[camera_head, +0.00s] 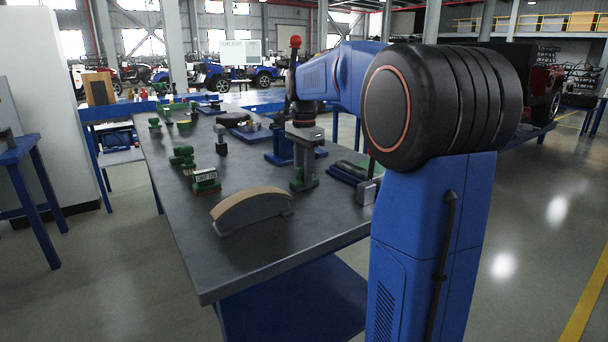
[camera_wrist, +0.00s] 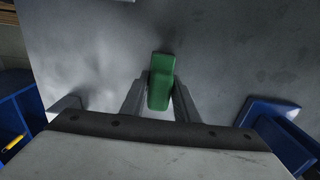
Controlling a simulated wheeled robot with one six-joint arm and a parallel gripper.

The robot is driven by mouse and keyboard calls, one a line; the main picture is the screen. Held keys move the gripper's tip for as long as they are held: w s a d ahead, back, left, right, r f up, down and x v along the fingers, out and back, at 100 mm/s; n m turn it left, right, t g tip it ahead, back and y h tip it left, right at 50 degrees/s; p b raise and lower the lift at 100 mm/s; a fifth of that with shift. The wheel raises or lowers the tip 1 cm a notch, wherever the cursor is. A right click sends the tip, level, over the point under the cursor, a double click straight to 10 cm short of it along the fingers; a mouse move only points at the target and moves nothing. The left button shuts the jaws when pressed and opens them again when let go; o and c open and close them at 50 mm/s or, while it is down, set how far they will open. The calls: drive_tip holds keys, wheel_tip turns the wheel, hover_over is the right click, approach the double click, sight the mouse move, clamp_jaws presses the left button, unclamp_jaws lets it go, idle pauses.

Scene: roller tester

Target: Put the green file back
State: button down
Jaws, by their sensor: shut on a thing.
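In the wrist view a green block-like piece (camera_wrist: 160,78), seemingly the handle of the green file, sits between the two grey fingers of my gripper (camera_wrist: 160,98). The fingers press on its sides. The rest of the file is hidden or cannot be made out. In the head view my gripper (camera_head: 304,172) points down over the middle of the dark grey workbench (camera_head: 230,240).
Blue holders stand close by; one shows at the right of the wrist view (camera_wrist: 280,128). On the bench are a curved tan-topped block (camera_head: 250,208), a small green-and-white labelled block (camera_head: 206,181) and several green tools.

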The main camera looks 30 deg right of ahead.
drive_tip(key=shift+f, duration=0.1)
drive_tip(key=c, duration=1.4)
unclamp_jaws()
drive_tip(key=shift+o, duration=0.2)
wheel_tip(320, 180, up, 12)
drive_tip(key=shift+r, duration=0.15)
